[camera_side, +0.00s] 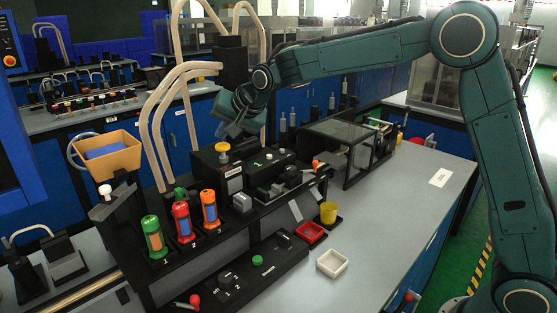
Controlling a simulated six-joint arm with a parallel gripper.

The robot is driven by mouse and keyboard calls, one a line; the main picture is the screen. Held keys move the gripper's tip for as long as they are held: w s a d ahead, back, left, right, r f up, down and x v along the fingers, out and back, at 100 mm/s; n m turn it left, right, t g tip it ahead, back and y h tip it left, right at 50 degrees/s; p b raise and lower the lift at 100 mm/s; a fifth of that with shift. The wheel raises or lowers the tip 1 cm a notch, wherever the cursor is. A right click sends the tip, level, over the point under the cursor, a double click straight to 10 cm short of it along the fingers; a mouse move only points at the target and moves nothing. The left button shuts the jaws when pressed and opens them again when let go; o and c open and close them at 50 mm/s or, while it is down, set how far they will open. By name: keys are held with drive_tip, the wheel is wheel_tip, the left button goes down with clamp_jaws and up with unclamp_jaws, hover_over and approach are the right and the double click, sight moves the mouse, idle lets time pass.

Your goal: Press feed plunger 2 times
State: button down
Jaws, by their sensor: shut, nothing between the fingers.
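A black machine block (232,170) stands on the bench near the picture's middle. A yellow mushroom-shaped knob (222,148) stands upright on its top left; it looks like the feed plunger, though its label is too small to read. My gripper (228,133) is shut and empty, pointing down just above the yellow knob in the picture. I cannot tell whether it touches the knob. The fingertips are small and dark here.
Green (153,237), red (182,222) and orange (209,208) capped cylinders stand in front left. A control panel with a green button (257,260), a red tray (310,233), a white tray (332,263) and a yellow cup (328,212) are nearer. Beige hoses (160,120) rise close left of my gripper.

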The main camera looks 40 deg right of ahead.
sight(225, 146)
drive_tip(key=shift+r, duration=0.2)
idle(0.3)
drive_tip(key=shift+r, duration=2.45)
idle(0.9)
wheel_tip(225, 146, up, 4)
drive_tip(key=shift+f, duration=0.1)
idle(0.3)
drive_tip(key=shift+f, duration=0.1)
drive_tip(key=shift+f, duration=4.35)
